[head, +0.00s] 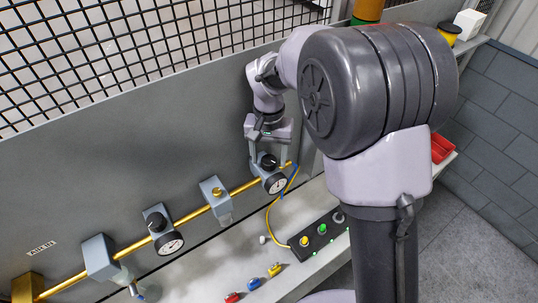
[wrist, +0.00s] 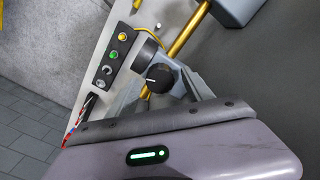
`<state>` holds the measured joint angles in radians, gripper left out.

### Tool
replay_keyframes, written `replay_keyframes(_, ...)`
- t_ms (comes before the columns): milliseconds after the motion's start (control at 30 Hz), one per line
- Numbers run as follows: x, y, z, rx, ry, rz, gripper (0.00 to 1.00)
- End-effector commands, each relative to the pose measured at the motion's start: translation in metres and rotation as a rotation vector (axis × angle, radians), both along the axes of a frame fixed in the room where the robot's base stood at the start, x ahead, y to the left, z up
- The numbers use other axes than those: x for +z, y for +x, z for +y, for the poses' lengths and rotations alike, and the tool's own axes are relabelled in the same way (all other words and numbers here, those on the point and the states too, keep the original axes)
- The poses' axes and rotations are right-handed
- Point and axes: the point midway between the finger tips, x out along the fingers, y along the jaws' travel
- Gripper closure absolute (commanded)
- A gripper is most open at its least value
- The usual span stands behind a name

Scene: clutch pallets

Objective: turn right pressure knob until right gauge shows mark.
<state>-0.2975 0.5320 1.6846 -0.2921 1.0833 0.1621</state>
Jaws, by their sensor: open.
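The right pressure knob (head: 266,160) is black and sits on a grey regulator on the brass pipe. In the wrist view the knob (wrist: 160,78) shows a white pointer line on its face. The right gauge (head: 276,184) is a round white dial with a black rim just below the knob; its needle and mark are too small to read. In the wrist view the gauge (wrist: 147,51) is seen from its side, with its face hidden. My gripper (head: 268,161) is open, pointing down, with its fingers on either side of the knob. I cannot tell whether they touch it.
A second regulator with a black knob (head: 155,220) and gauge (head: 171,243) sits further left on the brass pipe (head: 195,214). A button box (head: 318,233) with a yellow cable lies on the bench below. Small coloured valves (head: 253,283) lie near the front. A mesh fence stands behind.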

Motion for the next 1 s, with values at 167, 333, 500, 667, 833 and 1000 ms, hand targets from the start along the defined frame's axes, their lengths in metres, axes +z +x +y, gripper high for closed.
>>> replay_keyframes(167,0.0004,0.0001,0.0,0.0,0.0,0.0,0.5)
replay_keyframes(333,0.0006,0.0002,0.0001,0.0,0.0,-0.001,0.84)
replay_keyframes(500,0.0008,0.0002,0.0001,0.002,0.0,-0.001,1.0)
replay_keyframes(667,0.0012,0.0003,0.0001,0.026,0.0,-0.001,1.0)
replay_keyframes(833,0.0017,0.0003,0.0001,0.107,0.0,-0.001,1.0)
replay_keyframes(1000,0.0022,0.0005,0.0,0.236,0.0,-0.002,1.0)
